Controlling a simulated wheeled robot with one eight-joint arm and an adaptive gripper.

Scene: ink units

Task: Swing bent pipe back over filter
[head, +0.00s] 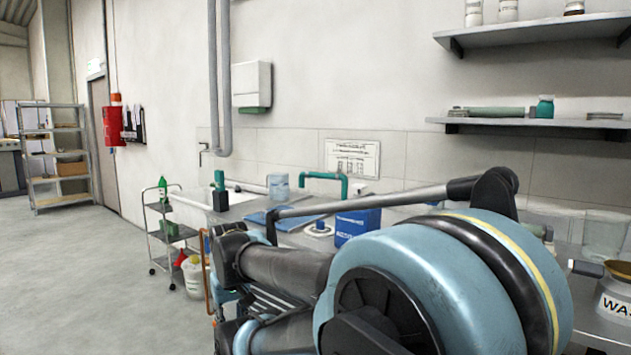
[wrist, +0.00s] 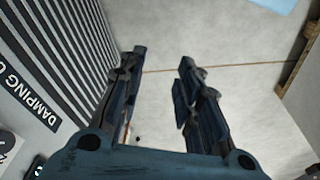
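A teal bent pipe (head: 325,176) stands at the back of the counter in the head view, its bend upright and near the wall. A round white part with a dark centre (head: 320,230), possibly the filter, sits on the counter below it and slightly left. I cannot tell whether the pipe's end lies over it. My gripper (wrist: 163,60) shows in the wrist view with its two fingers apart and nothing between them. Neither pipe nor filter shows in the wrist view. In the head view my arm fills the foreground and hides part of the counter.
A blue box (head: 357,226) stands right of the white part. A small trolley (head: 169,235) is beside the counter. In the wrist view, a ribbed grey panel (wrist: 62,55) is close on the left.

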